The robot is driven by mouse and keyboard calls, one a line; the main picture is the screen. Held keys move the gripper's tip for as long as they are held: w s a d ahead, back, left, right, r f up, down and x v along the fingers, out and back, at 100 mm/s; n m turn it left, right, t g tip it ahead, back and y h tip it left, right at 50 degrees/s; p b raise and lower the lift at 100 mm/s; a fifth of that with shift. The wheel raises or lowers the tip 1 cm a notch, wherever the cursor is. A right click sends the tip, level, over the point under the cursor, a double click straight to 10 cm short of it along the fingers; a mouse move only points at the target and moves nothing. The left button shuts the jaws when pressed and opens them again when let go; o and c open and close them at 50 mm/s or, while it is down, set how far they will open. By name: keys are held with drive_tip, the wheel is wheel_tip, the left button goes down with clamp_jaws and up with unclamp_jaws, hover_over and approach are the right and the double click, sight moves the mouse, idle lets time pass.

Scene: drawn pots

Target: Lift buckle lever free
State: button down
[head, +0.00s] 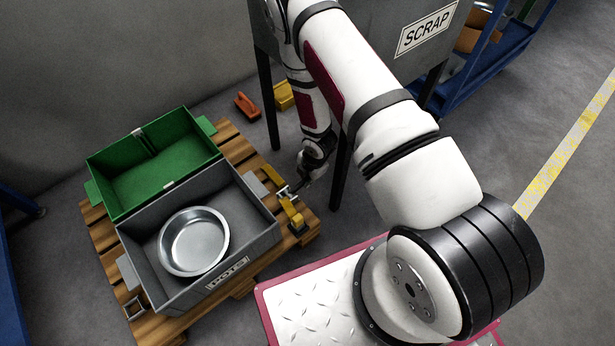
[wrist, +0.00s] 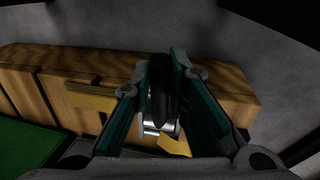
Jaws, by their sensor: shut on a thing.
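My gripper (head: 300,183) is low at the right edge of the wooden pallet, beside the grey crate. In the wrist view my gripper (wrist: 165,88) is shut on the dark buckle lever (wrist: 160,95), which stands between the two fingers. The shiny metal buckle (wrist: 158,128) shows just below the lever. Yellow strap (head: 293,212) runs by the buckle at the pallet edge, and it also shows in the wrist view (wrist: 92,98). In the head view the lever is too small to make out. Whether it has come away from the buckle I cannot tell.
The grey crate (head: 262,243) marked POTS holds a round metal pan (head: 193,242). A green crate (head: 160,178) stands beside it on the pallet (head: 240,150). Dark legs of the grey SCRAP bin (head: 341,165) stand close to my arm. Orange (head: 247,106) and yellow (head: 284,96) things lie behind.

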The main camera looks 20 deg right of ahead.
sight(303, 181)
drive_tip(key=shift+a+r, duration=0.1)
drive_tip(key=shift+r, duration=0.05)
drive_tip(key=shift+s+a+r+n+t+h, duration=0.1)
drive_tip(key=shift+a+r+t+h, duration=0.25)
drive_tip(key=shift+h, duration=0.3)
drive_tip(key=shift+s+a+r+n+t+h, duration=0.1)
drive_tip(key=shift+a+r+t+h, duration=0.1)
drive_tip(key=shift+r+h, duration=0.35)
drive_tip(key=shift+a+r+n+t+h, duration=0.1)
drive_tip(key=shift+a+r+t+h, duration=0.15)
drive_tip(key=shift+h, duration=0.55)
drive_tip(key=shift+s+a+r+t+h, duration=0.2)
drive_tip(key=shift+a+r+h, duration=0.15)
drive_tip(key=shift+h, duration=0.35)
drive_tip(key=shift+s+a+r+t+h, duration=0.1)
drive_tip(key=shift+a+r+t+h, duration=0.2)
drive_tip(key=shift+h, duration=0.4)
drive_tip(key=c, duration=1.6)
unclamp_jaws()
drive_tip(key=shift+o, duration=0.2)
drive_tip(key=shift+r, duration=0.15)
drive_tip(key=v, duration=1.1)
drive_tip(key=shift+a+r, duration=0.25)
drive_tip(key=shift+r, duration=0.05)
